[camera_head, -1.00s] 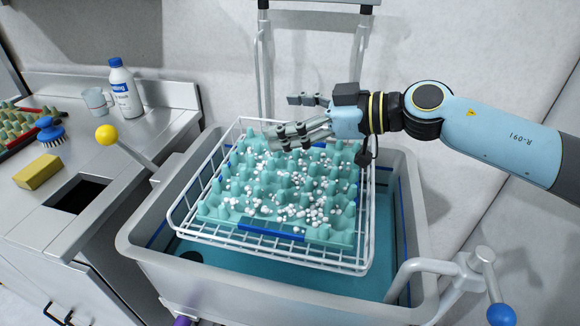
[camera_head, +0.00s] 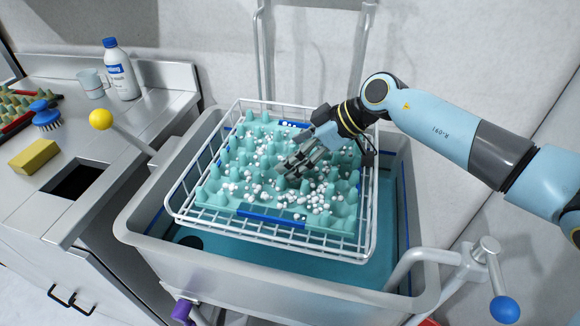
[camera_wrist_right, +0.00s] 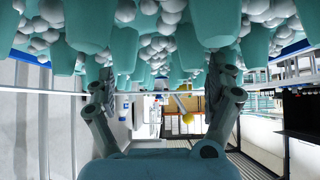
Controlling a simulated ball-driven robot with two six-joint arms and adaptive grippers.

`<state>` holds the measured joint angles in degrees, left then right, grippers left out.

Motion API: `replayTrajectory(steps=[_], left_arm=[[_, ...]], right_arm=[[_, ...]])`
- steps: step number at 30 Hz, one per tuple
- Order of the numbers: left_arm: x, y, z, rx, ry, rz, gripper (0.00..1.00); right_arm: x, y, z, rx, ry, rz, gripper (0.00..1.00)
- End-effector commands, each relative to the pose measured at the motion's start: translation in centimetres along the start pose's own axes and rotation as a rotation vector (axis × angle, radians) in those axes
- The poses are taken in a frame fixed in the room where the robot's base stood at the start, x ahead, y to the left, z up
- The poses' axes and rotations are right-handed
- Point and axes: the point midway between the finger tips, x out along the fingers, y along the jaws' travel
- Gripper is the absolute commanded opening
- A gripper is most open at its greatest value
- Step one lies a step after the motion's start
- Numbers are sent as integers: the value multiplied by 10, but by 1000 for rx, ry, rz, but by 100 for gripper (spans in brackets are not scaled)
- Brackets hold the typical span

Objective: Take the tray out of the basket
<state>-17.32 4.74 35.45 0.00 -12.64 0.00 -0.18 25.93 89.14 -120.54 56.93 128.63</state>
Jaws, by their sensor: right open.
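A teal egg tray (camera_head: 226,200) with upright pegs and a blue strip along its front and back edges sits in a white wire basket (camera_head: 190,217). Many small white balls lie scattered over the tray. The basket stands over a grey sink tub (camera_head: 140,235). My right gripper (camera_head: 284,170) is open just over the middle of the tray, its fingers pointing left and down. In the right wrist view my two fingers (camera_wrist_right: 168,85) stand apart near the tray's pegs (camera_wrist_right: 205,30); I cannot tell whether they touch. My left gripper is not in view.
Left of the tub, a steel counter (camera_head: 70,130) holds a white bottle (camera_head: 121,72), a cup (camera_head: 92,84), a blue brush (camera_head: 45,116) and a yellow sponge (camera_head: 34,157). A yellow-knobbed lever (camera_head: 101,119) rises beside the tub. A blue-knobbed lever (camera_head: 504,309) is at front right.

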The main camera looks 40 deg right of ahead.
Motion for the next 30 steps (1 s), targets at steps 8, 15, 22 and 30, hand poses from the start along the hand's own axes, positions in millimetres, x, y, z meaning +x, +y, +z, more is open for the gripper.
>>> replayTrajectory(steps=[8, 15, 22, 30], left_arm=[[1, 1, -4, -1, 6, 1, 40], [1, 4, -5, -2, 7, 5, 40], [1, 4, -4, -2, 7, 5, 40], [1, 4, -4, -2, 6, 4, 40]], right_arm=[[16, 1, -1, -2, 1, 1, 88], [15, 0, -1, -1, 2, 1, 70], [15, 0, -1, -1, 2, 1, 40], [15, 1, -2, -2, 3, 1, 5]])
